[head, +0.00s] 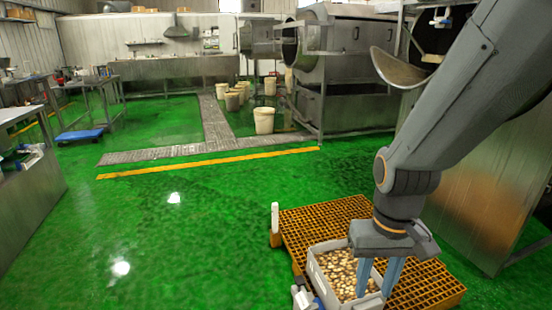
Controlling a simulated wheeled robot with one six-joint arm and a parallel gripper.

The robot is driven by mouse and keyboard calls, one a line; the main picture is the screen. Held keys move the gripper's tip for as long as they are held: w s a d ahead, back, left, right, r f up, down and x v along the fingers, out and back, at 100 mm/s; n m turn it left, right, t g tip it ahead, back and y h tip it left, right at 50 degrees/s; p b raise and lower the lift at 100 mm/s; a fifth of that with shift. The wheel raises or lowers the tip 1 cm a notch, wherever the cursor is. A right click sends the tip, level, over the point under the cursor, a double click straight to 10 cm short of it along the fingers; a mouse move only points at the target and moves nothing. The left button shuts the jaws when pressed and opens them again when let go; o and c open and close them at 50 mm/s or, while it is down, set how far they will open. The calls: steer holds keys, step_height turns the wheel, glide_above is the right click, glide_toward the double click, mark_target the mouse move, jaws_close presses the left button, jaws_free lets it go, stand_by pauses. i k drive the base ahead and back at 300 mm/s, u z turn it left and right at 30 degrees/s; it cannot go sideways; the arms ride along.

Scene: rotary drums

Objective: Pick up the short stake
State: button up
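My gripper (378,283) points down over a light grey crate (321,276) filled with small brownish-white pieces. Its two blue fingers are apart, and I see nothing held between them. I cannot tell how far the fingertips are above or inside the crate. A short white upright piece (275,217) with a tan lower part stands at the left corner of the orange pallet (312,218). It may be the short stake, but I cannot tell for sure. It is apart from my gripper, to its left.
The crate sits on the orange grid pallet. A white and blue object (303,298) is beside its left side. The green floor (160,230) is open to the left. A steel cabinet (500,190) stands close on the right, and several pale buckets (264,120) stand behind.

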mark_target(275, 206)
steer(key=u, duration=0.45)
steer(key=k, duration=0.55)
steer(key=u, duration=1.1)
steer(key=i, duration=2.85)
steer(key=z, duration=0.5)
steer(key=i, duration=1.4)
steer(key=z, duration=1.8)
steer(key=i, duration=0.85)
steer(key=z, duration=0.5)
